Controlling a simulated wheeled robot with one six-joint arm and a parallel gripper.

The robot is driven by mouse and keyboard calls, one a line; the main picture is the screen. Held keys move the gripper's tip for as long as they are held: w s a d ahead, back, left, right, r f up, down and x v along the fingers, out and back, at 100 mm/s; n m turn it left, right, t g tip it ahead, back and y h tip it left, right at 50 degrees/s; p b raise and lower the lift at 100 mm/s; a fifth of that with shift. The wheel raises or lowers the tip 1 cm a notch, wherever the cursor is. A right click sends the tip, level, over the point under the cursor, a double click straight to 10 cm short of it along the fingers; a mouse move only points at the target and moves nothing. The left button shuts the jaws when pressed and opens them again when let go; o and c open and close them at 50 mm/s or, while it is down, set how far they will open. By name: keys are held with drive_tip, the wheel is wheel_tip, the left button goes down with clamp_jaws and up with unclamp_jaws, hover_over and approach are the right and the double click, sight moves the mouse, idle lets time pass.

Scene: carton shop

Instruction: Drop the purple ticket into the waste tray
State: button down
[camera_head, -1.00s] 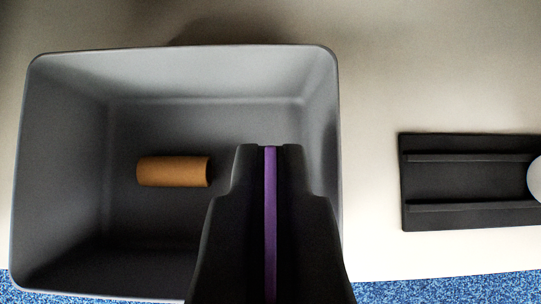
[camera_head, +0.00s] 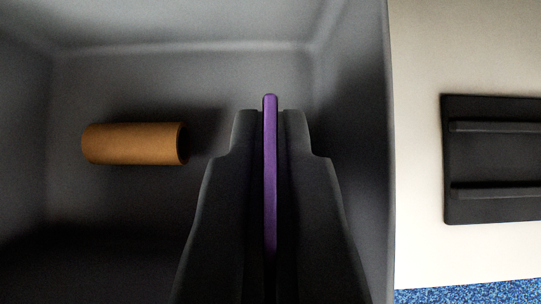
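The purple ticket (camera_head: 270,180) stands edge-on between the two dark fingers of my gripper (camera_head: 270,118). My gripper is shut on it, and the ticket's rounded tip sticks out a little past the fingertips. The grey waste tray (camera_head: 372,120) fills the left and middle of the view. My gripper and the ticket are over the tray's interior, towards its right wall. I cannot tell how far the ticket is above the tray floor.
A brown cardboard tube (camera_head: 135,143) lies on the tray floor left of my gripper. A black railed holder (camera_head: 492,160) lies on the pale table (camera_head: 420,60) right of the tray. Blue speckled floor (camera_head: 470,292) shows past the table's edge.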

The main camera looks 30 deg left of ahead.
drive_tip(key=shift+f, duration=0.3)
drive_tip(key=c, duration=1.7)
unclamp_jaws()
drive_tip(key=shift+r, duration=0.6)
drive_tip(key=shift+v, duration=5.95)
drive_tip(key=shift+s+d, duration=0.1)
